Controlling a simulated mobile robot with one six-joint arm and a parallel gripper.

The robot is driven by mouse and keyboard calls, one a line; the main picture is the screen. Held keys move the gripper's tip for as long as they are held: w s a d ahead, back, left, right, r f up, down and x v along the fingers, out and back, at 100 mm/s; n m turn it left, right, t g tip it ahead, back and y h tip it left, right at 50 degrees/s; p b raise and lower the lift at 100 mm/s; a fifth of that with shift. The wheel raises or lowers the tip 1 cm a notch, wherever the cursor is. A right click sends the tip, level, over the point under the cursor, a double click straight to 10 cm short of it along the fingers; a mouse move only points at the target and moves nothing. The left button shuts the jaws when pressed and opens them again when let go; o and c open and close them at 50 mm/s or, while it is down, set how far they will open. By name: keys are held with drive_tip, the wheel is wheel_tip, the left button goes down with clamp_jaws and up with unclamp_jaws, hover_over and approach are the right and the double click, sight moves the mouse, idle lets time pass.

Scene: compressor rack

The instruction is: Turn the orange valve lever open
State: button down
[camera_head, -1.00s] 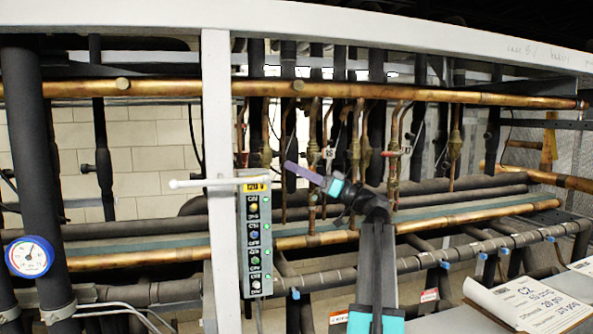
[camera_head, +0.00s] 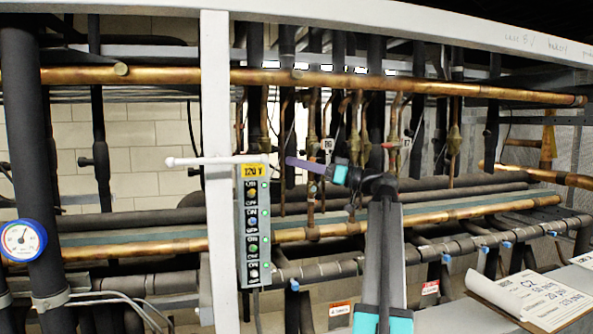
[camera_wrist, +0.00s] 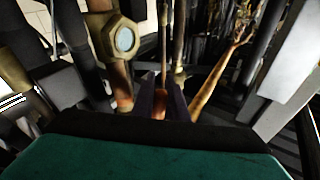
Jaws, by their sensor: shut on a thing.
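My gripper (camera_head: 289,161) has purple fingers and reaches left in front of the copper pipes in the head view. In the wrist view its dark purple fingers (camera_wrist: 161,100) are close together at the centre. A small orange piece, seemingly the orange valve lever (camera_wrist: 161,94), shows between them, and the fingers are shut on it. Most of the lever is hidden by the fingers. I cannot make it out in the head view. A brass fitting with a round sight glass (camera_wrist: 124,39) is just left of the fingers in the wrist view.
A white upright post (camera_head: 217,120) and a switch panel marked 120 V (camera_head: 253,225) stand left of my gripper. A long copper pipe (camera_head: 400,86) runs above it. Vertical copper pipes (camera_head: 313,120) crowd behind it. A clipboard (camera_head: 530,300) lies at lower right.

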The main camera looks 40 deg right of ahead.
drive_tip(key=shift+s+d+f+n+g+h+b, duration=0.2)
drive_tip(key=shift+d+f+n+g+h+b, duration=0.35)
drive_tip(key=shift+b, duration=1.05)
drive_tip(key=shift+a+r+g, duration=0.1)
drive_tip(key=shift+r+g, duration=0.1)
drive_tip(key=shift+g, duration=0.05)
drive_tip(key=c, duration=1.7)
unclamp_jaws()
drive_tip(key=shift+c, duration=0.2)
drive_tip(key=shift+s+r, duration=0.1)
drive_tip(key=shift+s, duration=0.1)
